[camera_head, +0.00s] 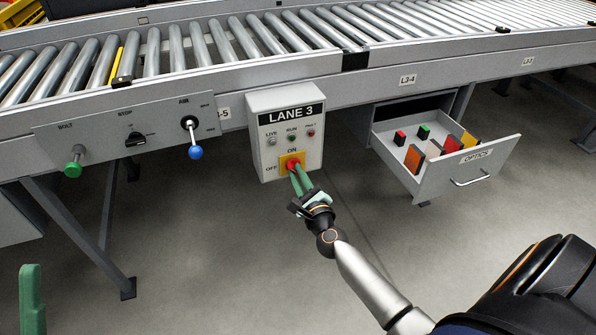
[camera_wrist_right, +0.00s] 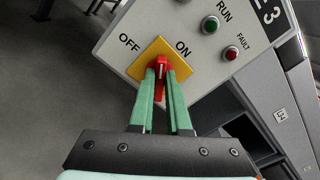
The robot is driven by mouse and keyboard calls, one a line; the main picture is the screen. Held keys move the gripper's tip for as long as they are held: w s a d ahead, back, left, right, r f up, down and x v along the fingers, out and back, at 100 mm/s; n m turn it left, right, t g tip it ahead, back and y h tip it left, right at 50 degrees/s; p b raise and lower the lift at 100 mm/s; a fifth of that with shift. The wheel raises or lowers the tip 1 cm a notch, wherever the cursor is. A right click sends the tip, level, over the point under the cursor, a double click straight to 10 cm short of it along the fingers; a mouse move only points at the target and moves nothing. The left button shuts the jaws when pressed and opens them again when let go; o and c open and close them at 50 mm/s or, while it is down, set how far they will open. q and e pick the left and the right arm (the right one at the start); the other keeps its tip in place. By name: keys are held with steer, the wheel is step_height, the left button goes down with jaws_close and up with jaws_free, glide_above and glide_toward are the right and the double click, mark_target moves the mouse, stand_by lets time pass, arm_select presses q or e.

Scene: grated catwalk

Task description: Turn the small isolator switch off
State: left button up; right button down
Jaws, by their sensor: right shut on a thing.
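The isolator switch is a red handle (camera_wrist_right: 161,75) on a yellow square plate (camera_head: 284,164). It is on the front of the grey LANE 3 box (camera_head: 267,117). ON is written above the plate and OFF to its left in the head view. My right gripper (camera_head: 298,176) is shut on the red handle, with one green finger on each side in the wrist view. There the handle points between the OFF and ON labels. Of my left gripper (camera_head: 31,298), only a green finger shows at the lower left, away from the box.
A roller conveyor (camera_head: 180,52) runs above the box. To the left, a panel carries a green knob (camera_head: 73,168), a black STOP knob (camera_head: 135,139) and a blue-tipped AIR lever (camera_head: 195,152). To the right, an open OPTICS drawer (camera_head: 472,172) holds several coloured blocks and juts out.

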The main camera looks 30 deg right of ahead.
steer(key=n+p, duration=0.2)
steer(key=n, duration=0.3)
steer(key=shift+a+n, duration=0.1)
steer(key=shift+n, duration=0.2)
steer(key=n+p, duration=0.1)
steer(key=n, duration=0.2)
steer(key=shift+f, duration=0.15)
arm_select(q)
steer(key=shift+m+h, duration=0.3)
steer(key=shift+m, duration=0.1)
steer(key=shift+s+a+r+p, duration=0.1)
steer(key=shift+r+p, duration=0.05)
steer(key=shift+r, duration=0.85)
steer(key=shift+a+r+p, duration=0.1)
steer(key=shift+r+p, duration=0.05)
steer(key=shift+r, duration=0.85)
arm_select(e)
steer(key=shift+n, duration=0.7)
steer(key=shift+f, duration=0.1)
steer(key=c, duration=0.9)
jaws_free()
arm_select(q)
step_height(320, 180, up, 3)
steer(key=p, duration=0.3)
steer(key=shift+s+a, duration=0.1)
arm_select(e)
steer(key=v, duration=1.2)
steer(key=shift+s+a, duration=0.15)
steer(key=shift+s, duration=0.1)
